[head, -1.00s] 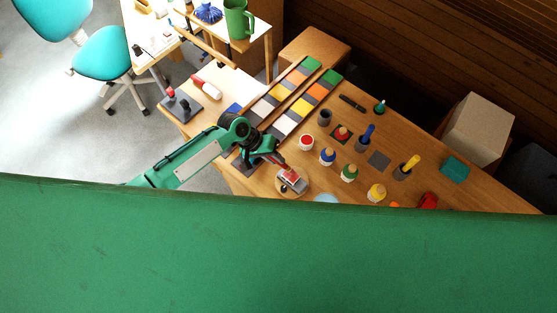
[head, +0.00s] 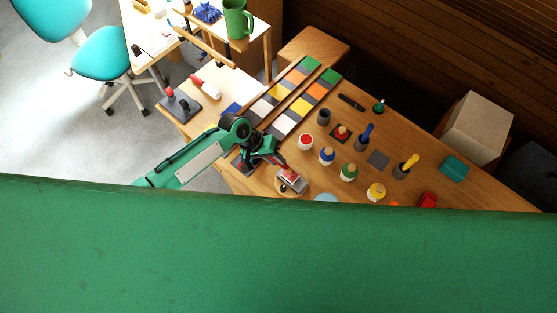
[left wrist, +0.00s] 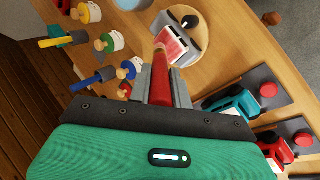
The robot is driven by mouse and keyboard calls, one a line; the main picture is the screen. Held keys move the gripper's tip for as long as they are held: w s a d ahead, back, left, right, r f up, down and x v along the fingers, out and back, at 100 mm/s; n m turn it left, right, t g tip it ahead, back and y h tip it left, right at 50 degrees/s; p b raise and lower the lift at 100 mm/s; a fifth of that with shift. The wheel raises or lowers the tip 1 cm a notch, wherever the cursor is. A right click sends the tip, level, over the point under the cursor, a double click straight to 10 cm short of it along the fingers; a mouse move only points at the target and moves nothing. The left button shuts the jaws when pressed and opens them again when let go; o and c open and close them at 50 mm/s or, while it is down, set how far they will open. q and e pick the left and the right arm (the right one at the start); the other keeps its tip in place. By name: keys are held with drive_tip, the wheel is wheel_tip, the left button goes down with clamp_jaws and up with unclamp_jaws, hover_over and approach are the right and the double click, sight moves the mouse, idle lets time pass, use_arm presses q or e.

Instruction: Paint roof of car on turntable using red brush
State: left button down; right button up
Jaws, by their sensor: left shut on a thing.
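The toy car (head: 291,182) sits on the round wooden turntable (head: 283,192) near the table's front edge. In the left wrist view the car (left wrist: 184,53) is grey, with red and a pale patch on its roof, on the turntable (left wrist: 203,27). My left gripper (left wrist: 161,88) is shut on the red brush (left wrist: 160,75). The brush points at the car, its tip at the roof's edge; I cannot tell whether it touches. In the head view my left gripper (head: 275,160) is just above and left of the car. My right gripper is not in view.
Paint pots stand right of the car: red (head: 305,142), blue (head: 327,156), green (head: 348,172) and yellow (head: 376,192). Blue (head: 366,135) and yellow (head: 410,163) brushes stand in holders. A teal block (head: 454,168) is at right.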

use_arm(q)
drive_tip(key=shift+w+a, duration=0.35)
drive_tip(key=shift+a, duration=0.2)
drive_tip(key=shift+r, duration=3)
drive_tip(key=shift+r, duration=1.5)
